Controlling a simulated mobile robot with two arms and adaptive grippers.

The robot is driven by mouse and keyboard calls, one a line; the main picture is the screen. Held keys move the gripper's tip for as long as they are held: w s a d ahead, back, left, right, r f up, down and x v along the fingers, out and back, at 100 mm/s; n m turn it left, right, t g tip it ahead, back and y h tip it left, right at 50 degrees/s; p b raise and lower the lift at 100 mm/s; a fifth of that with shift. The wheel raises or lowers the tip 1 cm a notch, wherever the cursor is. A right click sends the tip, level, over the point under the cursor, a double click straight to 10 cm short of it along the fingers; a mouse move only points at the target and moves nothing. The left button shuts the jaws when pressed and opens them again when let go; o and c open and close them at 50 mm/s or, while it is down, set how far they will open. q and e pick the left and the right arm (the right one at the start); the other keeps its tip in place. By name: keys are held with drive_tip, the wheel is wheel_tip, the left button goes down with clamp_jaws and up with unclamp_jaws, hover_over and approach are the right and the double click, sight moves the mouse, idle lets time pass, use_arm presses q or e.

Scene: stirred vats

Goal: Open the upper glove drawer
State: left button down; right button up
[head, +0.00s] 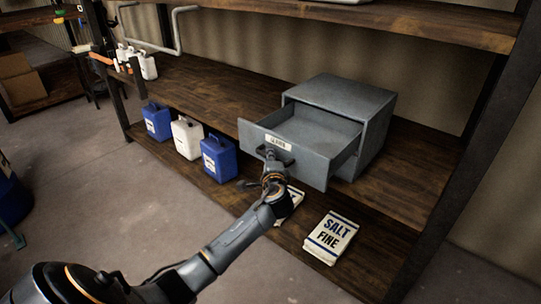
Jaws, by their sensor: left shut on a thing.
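A grey metal drawer cabinet (348,95) stands on the middle shelf. Its drawer (317,134) is pulled well out toward me and looks empty inside. A small label (278,142) is on the drawer's front, too small to read surely. My left gripper (272,158) is shut on the dark handle at the middle of the drawer front; the gripper and wrist hide most of the handle. My right gripper is not in view.
Blue jugs (219,158) and a white jug (186,138) stand on the lower shelf. A bag marked SALT FINE (331,237) lies there on the right, beside another partly hidden bag. A dark upright post stands right.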

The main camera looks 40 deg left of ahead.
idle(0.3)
use_arm(q)
drive_tip(key=c, duration=1.3)
unclamp_jaws()
drive_tip(key=shift+c, duration=0.2)
drive_tip(key=shift+s, duration=0.1)
drive_tip(key=v, duration=1.2)
